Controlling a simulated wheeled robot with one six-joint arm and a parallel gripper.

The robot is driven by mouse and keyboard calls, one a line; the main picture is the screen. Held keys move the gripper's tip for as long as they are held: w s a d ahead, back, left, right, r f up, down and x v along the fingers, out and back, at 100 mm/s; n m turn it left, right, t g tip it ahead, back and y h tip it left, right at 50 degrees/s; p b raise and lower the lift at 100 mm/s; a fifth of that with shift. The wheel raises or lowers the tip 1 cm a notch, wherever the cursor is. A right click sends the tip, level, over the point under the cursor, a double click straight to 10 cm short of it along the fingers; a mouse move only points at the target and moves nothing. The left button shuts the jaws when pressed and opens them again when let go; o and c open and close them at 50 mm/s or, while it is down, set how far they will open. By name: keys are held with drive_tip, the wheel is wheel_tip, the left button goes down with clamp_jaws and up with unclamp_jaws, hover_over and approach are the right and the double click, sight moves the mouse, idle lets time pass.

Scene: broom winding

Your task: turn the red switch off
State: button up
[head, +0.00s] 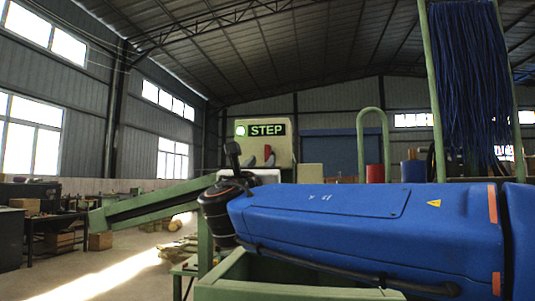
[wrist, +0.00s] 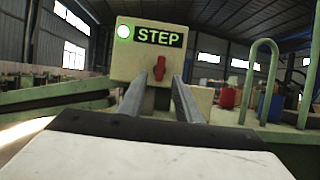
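The red switch (wrist: 160,68) is a small upright lever on the front of a beige control box (wrist: 122,63). In the head view, the red switch (head: 267,151) shows just below the STEP sign. A round light (wrist: 124,31) beside the sign glows green. My gripper (wrist: 159,80) is open and empty, pointing at the box. Its two fingers stand apart, one to each side of the switch in the wrist view. Whether they reach as far as the switch is unclear. In the head view my gripper (head: 250,158) is partly hidden by my wrist.
A green beam (head: 150,205) slopes to the left of the box. A green hoop (head: 373,140) and a red drum (head: 375,173) stand to the right. Blue bristles (head: 468,80) hang from a green frame at the upper right. Open floor lies at the lower left.

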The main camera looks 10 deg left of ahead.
sight(267, 154)
drive_tip(key=x, duration=0.9)
drive_tip(key=shift+w+r, duration=0.15)
drive_tip(key=shift+w, duration=0.2)
drive_tip(key=c, duration=0.8)
